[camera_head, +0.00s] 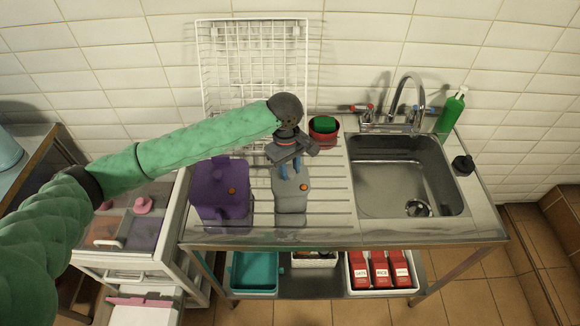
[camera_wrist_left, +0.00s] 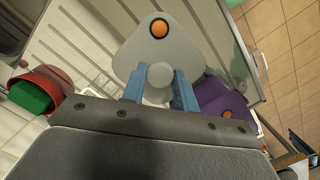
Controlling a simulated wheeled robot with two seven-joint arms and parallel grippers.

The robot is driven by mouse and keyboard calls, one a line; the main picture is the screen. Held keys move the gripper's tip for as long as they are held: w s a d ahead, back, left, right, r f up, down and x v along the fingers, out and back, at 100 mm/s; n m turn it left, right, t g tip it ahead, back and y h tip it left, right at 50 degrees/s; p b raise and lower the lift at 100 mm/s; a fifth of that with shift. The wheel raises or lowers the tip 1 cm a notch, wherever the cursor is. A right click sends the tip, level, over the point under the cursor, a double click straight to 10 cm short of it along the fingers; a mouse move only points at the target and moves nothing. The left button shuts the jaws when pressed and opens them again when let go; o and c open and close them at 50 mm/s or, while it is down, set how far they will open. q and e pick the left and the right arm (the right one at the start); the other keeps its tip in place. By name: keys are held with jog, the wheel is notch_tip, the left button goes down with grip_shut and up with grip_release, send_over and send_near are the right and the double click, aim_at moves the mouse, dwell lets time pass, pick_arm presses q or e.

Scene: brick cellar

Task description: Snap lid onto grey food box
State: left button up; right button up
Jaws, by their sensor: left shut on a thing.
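The grey food box (camera_head: 290,203) stands on the ribbed drainboard, left of the sink. A grey lid (camera_head: 290,183) with an orange button lies at its top; I cannot tell whether it is seated or slightly above. In the left wrist view the lid (camera_wrist_left: 150,48) has its orange button at the far end. My left gripper (camera_head: 290,169) reaches down from above, its blue fingers shut on the lid's round grey grip, between the fingertips (camera_wrist_left: 158,84) in the wrist view. Much of the box is hidden under the lid. My right gripper is not in view.
A purple box (camera_head: 222,205) with an orange button stands close on the left. A white wire rack (camera_head: 250,60) is behind. The drainboard's front edge is near the box.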

pick_arm(q)
jog(key=shift+f+p, duration=0.1)
jog(key=shift+p, duration=0.65)
dwell(0.7)
dwell(0.3)
jog(key=o, duration=1.5)
jog(key=shift+r+p, duration=1.3)
jog(key=shift+p, duration=0.15)
jog(key=shift+r, duration=2.2)
